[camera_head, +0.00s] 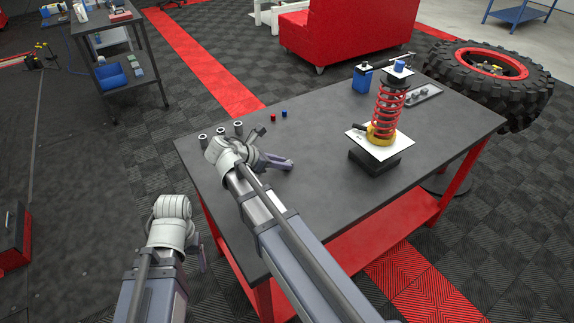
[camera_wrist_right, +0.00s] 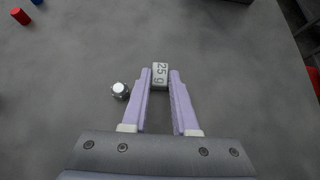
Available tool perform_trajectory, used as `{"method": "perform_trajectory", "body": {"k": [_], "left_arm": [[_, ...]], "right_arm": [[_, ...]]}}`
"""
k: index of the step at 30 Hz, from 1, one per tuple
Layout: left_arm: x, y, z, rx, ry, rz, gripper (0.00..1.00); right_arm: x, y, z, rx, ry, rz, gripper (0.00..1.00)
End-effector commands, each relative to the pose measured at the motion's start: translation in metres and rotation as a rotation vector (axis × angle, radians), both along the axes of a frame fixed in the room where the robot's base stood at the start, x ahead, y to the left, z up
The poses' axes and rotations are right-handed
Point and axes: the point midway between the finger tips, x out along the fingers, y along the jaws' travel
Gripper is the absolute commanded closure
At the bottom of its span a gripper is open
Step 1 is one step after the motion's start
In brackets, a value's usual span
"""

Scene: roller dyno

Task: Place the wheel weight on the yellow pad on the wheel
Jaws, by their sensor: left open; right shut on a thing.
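The wheel weight (camera_wrist_right: 160,74) is a small grey block marked "25 g" between the fingertips of my right gripper (camera_wrist_right: 160,80). In the head view my right gripper (camera_head: 279,163) is low over the left part of the dark table, and the weight is not clear there. The wheel (camera_head: 459,84) is a large black tyre with a red rim (camera_head: 465,61), lying flat beyond the table's far right corner. Small yellowish parts show inside the rim, but I cannot tell which is the pad. My left gripper (camera_head: 201,256) is open and empty, left of the table.
A red coil spring (camera_head: 388,99) stands on the table (camera_head: 300,200). A blue bottle (camera_head: 361,80) and a grey tray (camera_head: 425,97) are behind it. Several small metal pieces (camera_head: 238,127) and red (camera_head: 273,118) and blue (camera_head: 285,113) cylinders lie near my right gripper. The table's front middle is clear.

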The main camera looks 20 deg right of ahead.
Motion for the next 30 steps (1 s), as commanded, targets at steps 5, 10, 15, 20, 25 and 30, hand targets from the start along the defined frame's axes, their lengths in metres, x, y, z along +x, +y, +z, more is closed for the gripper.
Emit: {"method": "perform_trajectory", "body": {"k": [5, 10, 15, 20, 25, 30], "left_arm": [[0.000, 0.000, 0.000, 0.000, 0.000, 0.000, 0.29], [0.000, 0.000, 0.000, 0.000, 0.000, 0.000, 0.29], [0.000, 0.000, 0.000, 0.000, 0.000, 0.000, 0.29], [0.000, 0.000, 0.001, 0.000, 0.000, 0.000, 0.29], [0.000, 0.000, 0.009, 0.000, 0.000, 0.000, 0.29], [0.000, 0.000, 0.027, 0.000, 0.000, 0.000, 0.29]], "right_arm": [[0.000, 0.000, 0.000, 0.000, 0.000, 0.000, 0.99], [0.000, 0.000, 0.000, 0.000, 0.000, 0.000, 1.00], [0.000, 0.000, 0.000, 0.000, 0.000, 0.000, 1.00], [0.000, 0.000, 0.001, 0.000, 0.000, 0.000, 1.00], [0.000, 0.000, 0.009, 0.000, 0.000, 0.000, 1.00], [0.000, 0.000, 0.027, 0.000, 0.000, 0.000, 1.00]]}}
